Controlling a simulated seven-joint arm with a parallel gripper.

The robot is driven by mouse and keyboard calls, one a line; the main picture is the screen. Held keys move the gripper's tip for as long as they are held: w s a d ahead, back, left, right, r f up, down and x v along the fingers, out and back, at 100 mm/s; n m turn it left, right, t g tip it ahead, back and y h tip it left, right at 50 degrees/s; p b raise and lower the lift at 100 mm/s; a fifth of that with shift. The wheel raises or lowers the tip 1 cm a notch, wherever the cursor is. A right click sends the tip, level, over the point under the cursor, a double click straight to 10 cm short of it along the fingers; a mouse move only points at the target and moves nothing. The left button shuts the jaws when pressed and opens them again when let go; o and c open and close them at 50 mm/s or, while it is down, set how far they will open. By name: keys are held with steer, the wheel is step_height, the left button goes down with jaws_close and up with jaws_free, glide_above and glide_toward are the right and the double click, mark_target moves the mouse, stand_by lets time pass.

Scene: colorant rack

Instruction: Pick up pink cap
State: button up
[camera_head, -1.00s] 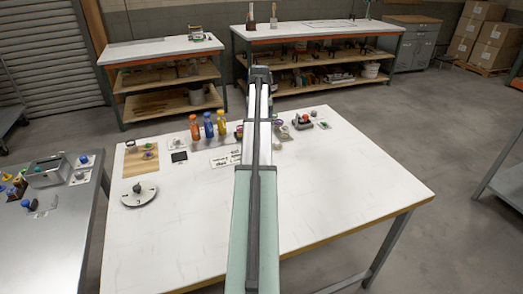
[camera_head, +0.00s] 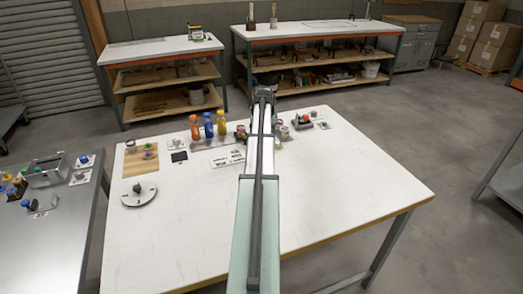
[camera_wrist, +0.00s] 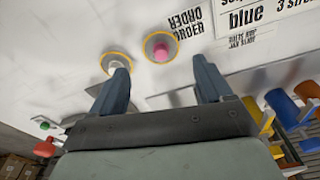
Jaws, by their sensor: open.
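The pink cap (camera_wrist: 160,51) shows in the wrist view as a small pink knob in the middle of a round grey disc with a yellow-orange rim. It lies beyond and between the two fingertips of my gripper (camera_wrist: 161,66). My gripper is open, with a clear gap between its dark fingers and nothing held. A second round piece (camera_wrist: 114,61) with a yellow rim and pale middle sits to the left, partly hidden by the left finger. In the head view my arm covers the gripper's tips, and I cannot pick out the pink cap there.
Orange (camera_head: 195,128), blue (camera_head: 208,126) and yellow (camera_head: 221,124) bottles stand left of my arm on the white table (camera_head: 330,200). Printed labels (camera_wrist: 187,25) lie by the cap. A wooden board (camera_head: 136,166) and round dial (camera_head: 138,196) are further left. The table's front is clear.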

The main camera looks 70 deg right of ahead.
step_height(320, 180, down, 5)
steer(key=shift+w+r, duration=0.1)
steer(key=shift+w, duration=0.05)
steer(key=shift+c, duration=0.2)
steer(key=c, duration=1.1)
